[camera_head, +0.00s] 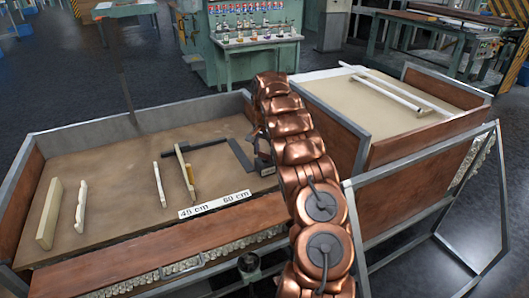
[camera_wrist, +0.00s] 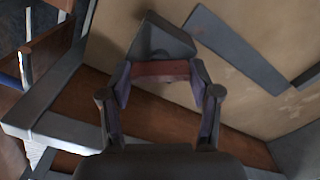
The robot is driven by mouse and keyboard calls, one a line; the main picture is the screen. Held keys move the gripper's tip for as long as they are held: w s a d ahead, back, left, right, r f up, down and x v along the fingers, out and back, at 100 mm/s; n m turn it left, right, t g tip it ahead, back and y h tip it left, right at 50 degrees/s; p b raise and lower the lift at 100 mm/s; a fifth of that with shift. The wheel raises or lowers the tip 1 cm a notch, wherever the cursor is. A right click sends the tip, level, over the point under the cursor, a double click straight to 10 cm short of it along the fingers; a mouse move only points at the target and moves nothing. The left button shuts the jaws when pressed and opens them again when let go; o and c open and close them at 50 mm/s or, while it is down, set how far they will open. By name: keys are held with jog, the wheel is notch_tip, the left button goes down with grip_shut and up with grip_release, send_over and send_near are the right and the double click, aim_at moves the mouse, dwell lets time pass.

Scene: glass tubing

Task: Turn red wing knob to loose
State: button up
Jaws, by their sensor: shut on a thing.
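The red wing knob (camera_wrist: 160,69) shows in the wrist view as a dull red bar lying across the picture. It sits in front of a dark grey block (camera_wrist: 160,38). My gripper (camera_wrist: 162,75) has one finger at each end of the red bar and is shut on it.
A dark flat bar (camera_head: 240,155) lies on the tan bench bed, left of my arm. Several pale strips stand farther left. Wooden side walls with grey metal edges (camera_head: 140,121) enclose the bed.

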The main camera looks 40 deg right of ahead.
jog(key=shift+c, duration=0.8)
jog(key=shift+a+f+n, duration=0.1)
jog(key=shift+n, duration=0.2)
jog(key=shift+b, duration=0.4)
jog(key=shift+n+b, duration=0.35)
jog(key=shift+n, duration=0.75)
jog(key=n, duration=0.4)
jog(key=shift+b, duration=0.35)
jog(key=shift+n, duration=2.2)
